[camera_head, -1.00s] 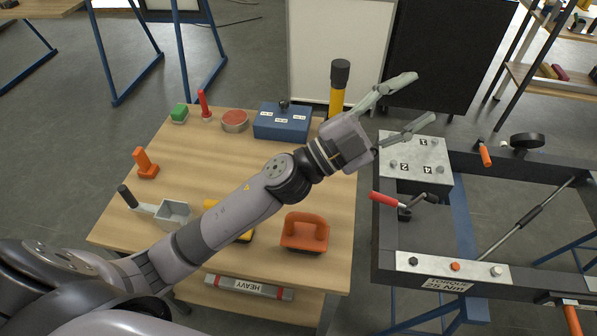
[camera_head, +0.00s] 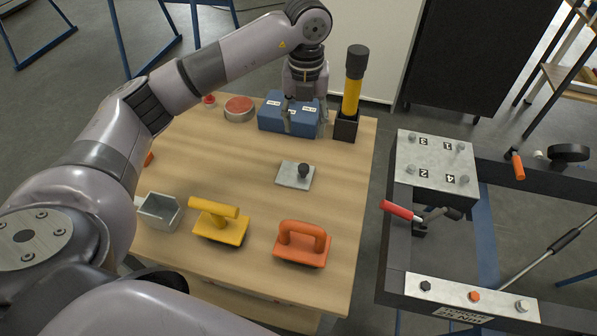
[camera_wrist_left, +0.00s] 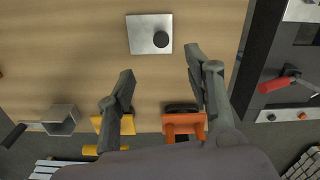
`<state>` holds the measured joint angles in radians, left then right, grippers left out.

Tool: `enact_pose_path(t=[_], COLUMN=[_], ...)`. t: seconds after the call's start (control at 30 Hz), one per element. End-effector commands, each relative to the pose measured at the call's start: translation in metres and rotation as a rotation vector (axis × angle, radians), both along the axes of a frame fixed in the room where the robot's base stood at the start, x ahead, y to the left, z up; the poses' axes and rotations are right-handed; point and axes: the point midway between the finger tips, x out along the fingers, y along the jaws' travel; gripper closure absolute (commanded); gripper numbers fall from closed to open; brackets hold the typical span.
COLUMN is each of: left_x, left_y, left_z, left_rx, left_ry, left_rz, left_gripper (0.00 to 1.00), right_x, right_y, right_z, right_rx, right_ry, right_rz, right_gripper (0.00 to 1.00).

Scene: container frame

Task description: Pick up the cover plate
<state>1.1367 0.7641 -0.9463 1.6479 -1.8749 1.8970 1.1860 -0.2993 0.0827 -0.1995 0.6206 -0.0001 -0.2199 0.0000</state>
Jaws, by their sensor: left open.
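The cover plate, a flat grey metal square (camera_head: 287,179) with a black knob, lies flat on the wooden table in the head view. It also shows at the top of the left wrist view (camera_wrist_left: 137,27). My left gripper (camera_head: 304,130) points down above the table, behind the plate in the head view and in front of the blue box. It also shows in the left wrist view (camera_wrist_left: 160,63), with its two fingers apart and nothing between them. It does not touch the plate. My right gripper is not in view.
The blue box (camera_head: 270,122) and a yellow-handled tool (camera_head: 352,98) in a black holder stand at the back. A yellow float (camera_head: 220,228), an orange float (camera_head: 302,245) and a grey scoop (camera_head: 158,212) lie in front. A dark frame (camera_head: 393,245) stands to the right. The table around the plate is clear.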

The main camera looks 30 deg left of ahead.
Motion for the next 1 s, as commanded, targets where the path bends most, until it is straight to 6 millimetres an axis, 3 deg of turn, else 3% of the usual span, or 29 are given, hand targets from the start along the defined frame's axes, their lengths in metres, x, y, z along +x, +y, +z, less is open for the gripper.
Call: enact_pose_path(t=[0.4,0.73,1.0], left_x=[-0.002,-0.002,-0.002], left_y=[-0.001,-0.002,-0.002], left_z=[-0.087,-0.115,-0.152], left_rx=[-0.004,-0.005,-0.006], left_ry=[0.005,0.003,0.001], left_rz=[-0.003,-0.006,-0.005], left_gripper=[0.52,0.52,0.52], right_x=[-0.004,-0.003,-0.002], right_y=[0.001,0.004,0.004], right_z=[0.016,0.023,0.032], right_rx=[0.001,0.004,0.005], right_ry=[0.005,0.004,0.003], right_rz=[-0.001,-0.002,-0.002], right_gripper=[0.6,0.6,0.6])
